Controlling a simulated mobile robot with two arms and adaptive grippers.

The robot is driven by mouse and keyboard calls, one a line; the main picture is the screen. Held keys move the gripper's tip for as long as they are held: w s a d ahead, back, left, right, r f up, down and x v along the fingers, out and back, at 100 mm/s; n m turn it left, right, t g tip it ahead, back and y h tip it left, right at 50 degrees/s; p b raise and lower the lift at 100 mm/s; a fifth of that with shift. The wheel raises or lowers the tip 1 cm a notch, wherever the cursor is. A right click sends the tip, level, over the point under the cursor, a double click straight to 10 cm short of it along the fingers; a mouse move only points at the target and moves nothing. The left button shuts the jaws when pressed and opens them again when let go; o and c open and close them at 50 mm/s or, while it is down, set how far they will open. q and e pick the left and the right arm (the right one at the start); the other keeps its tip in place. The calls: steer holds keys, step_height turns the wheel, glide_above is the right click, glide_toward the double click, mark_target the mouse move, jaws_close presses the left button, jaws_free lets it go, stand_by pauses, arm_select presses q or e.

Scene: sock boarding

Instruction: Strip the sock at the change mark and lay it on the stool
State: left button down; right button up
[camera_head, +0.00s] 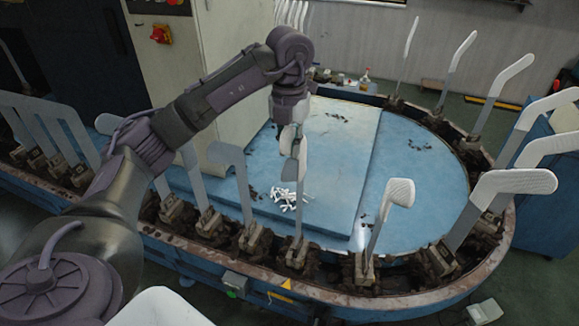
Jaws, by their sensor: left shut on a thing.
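My left gripper (291,133) reaches in from the left, pointing down over the blue machine. It is shut on the top of a grey, sock-like piece (288,171) at an upright board (299,205); the fingers partly hide it, and I cannot tell how far it still covers the board. A yellow triangular mark (284,285) is on the front rim, just below that board's holder. A pale, rounded surface (160,309) at the bottom edge may be the stool, but it is cut off. My right gripper is not in view.
Several foot-shaped boards stand around the oval track (345,297); one with a white textured foot (398,192) is just right of the held piece. White pieces (288,197) lie heaped on the blue deck (420,190). A pale cabinet (222,70) stands behind my arm.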

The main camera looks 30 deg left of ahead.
arm_select(q)
step_height(320, 180, up, 2)
steer(key=shift+r, duration=0.15)
step_height(320, 180, up, 10)
steer(key=p, duration=0.9)
